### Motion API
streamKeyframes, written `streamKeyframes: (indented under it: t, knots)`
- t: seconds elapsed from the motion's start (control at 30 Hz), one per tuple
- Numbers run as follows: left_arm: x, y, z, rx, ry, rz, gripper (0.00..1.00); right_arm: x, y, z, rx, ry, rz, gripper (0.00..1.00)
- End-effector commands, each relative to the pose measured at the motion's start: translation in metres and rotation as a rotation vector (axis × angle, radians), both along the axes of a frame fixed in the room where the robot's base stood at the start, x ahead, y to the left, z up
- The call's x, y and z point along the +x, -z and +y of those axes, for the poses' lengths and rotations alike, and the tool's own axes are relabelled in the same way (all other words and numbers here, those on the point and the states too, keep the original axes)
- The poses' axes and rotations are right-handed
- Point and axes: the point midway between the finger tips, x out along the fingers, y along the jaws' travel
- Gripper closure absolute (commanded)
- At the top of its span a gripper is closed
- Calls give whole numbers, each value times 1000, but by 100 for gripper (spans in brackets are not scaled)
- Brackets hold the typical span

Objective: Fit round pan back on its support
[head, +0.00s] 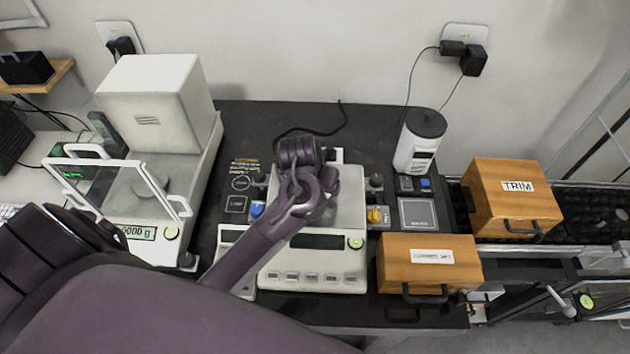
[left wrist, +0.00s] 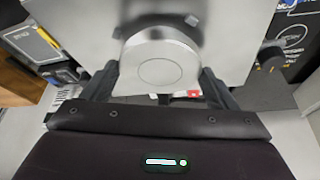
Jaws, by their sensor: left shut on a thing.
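My left gripper (left wrist: 158,86) is shut on a round metal piece, which looks like the round pan (left wrist: 160,60), with one dark finger on each side. The pan is a silver disc with a fine inner ring. Behind it in the wrist view is the flat square plate of the middle scale (head: 312,266); I cannot tell whether they touch. A white balance (head: 154,236) with a glass shield stands at the left; a grey round part (head: 152,184) shows inside. My right gripper is not in view.
Two wooden boxes, one marked TRIM (head: 518,187) and one in front (head: 430,262), stand at the right. A white device with a dark round top (head: 418,140) stands at the back right. Blue (head: 257,209) and yellow (head: 377,215) parts flank the middle scale.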

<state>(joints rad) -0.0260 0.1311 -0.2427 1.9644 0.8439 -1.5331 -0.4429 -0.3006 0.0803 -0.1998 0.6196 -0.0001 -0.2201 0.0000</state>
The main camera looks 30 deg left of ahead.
Motion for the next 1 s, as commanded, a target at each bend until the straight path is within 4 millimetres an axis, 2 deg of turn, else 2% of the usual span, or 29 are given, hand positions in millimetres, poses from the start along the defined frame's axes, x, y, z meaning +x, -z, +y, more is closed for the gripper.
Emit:
streamKeyframes:
  t: [0.2,0.47,0.5,0.63,0.87,1.0]
  knots:
    - [0,7,0,-1,-1,0,44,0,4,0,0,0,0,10]
    - [0,7,0,-1,0,0,44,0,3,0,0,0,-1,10]
    - [0,7,0,-1,0,0,18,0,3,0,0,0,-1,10]
    - [0,7,0,0,0,0,1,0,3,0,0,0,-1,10]
    - [0,7,0,0,0,1,0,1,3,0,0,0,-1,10]
    - [-3,-2,0,-1,0,1,0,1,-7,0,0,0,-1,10]
